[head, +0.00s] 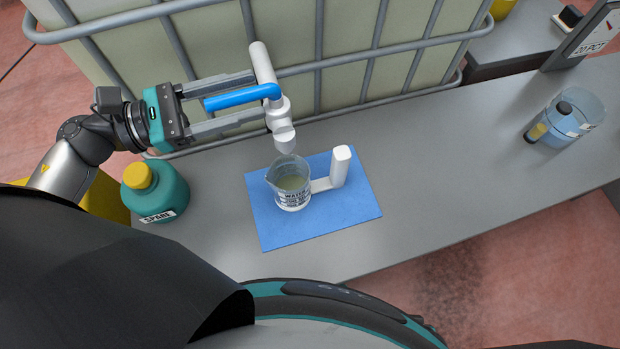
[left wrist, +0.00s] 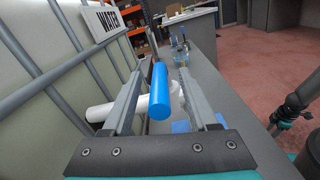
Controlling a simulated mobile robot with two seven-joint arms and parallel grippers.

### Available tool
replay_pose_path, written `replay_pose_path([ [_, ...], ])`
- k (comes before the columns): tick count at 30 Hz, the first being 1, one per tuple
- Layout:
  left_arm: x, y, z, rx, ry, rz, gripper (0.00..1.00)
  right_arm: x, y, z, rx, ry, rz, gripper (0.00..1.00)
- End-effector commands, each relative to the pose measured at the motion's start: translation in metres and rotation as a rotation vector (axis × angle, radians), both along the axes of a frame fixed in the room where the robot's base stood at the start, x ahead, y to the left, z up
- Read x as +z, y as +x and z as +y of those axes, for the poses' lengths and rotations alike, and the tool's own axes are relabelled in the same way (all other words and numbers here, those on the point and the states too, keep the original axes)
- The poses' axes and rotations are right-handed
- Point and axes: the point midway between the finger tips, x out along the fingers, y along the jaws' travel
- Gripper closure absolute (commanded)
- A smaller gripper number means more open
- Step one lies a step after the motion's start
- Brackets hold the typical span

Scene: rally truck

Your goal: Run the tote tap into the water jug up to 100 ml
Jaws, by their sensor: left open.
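The tote (head: 350,45) is a pale tank in a grey bar cage. Its white tap (head: 281,125) points down over the water jug (head: 290,192), and the tap's blue lever (head: 235,98) points left, crosswise to the pipe. My left gripper (head: 258,97) is open, with one finger on each side of the lever. The left wrist view also shows the lever (left wrist: 159,95) between the fingers, with gaps. The clear jug stands upright on a blue mat (head: 275,235), its white handle to the right. Yellowish-grey contents show inside; the level is unreadable. No stream is clear.
A teal bottle marked SPARE (head: 155,193) with a yellow cap stands below my left gripper, left of the mat. A clear blue-tinted container (head: 567,118) stands at the right on the grey bench (head: 440,155). The bench between mat and container is clear.

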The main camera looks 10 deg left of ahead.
Motion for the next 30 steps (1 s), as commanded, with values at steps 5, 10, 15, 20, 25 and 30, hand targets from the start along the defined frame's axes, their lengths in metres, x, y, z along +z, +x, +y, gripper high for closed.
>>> replay_pose_path([
  [5, -0.001, -0.006, 0.01, 0.001, -0.002, 0.002, 0.41, -0.004, -0.001, 0.0, 0.001, 0.0, 0.003, 0.5],
  [10, -0.001, -0.012, 0.018, 0.001, -0.002, 0.002, 0.41, -0.006, -0.002, 0.001, 0.001, 0.0, 0.004, 0.5],
  [15, -0.001, -0.017, 0.027, 0.002, -0.001, 0.002, 0.41, -0.007, -0.002, 0.001, 0.001, 0.001, 0.004, 0.5],
  [20, -0.001, -0.023, 0.035, 0.002, -0.001, 0.001, 0.41, -0.009, -0.002, 0.001, 0.001, 0.001, 0.004, 0.5],
  [25, -0.001, -0.028, 0.044, 0.001, 0.0, 0.001, 0.41, -0.011, -0.002, 0.001, 0.001, 0.001, 0.004, 0.5],
  [30, -0.001, -0.033, 0.051, 0.001, -0.001, 0.001, 0.41, -0.012, -0.002, 0.001, 0.001, 0.001, 0.004, 0.5],
])
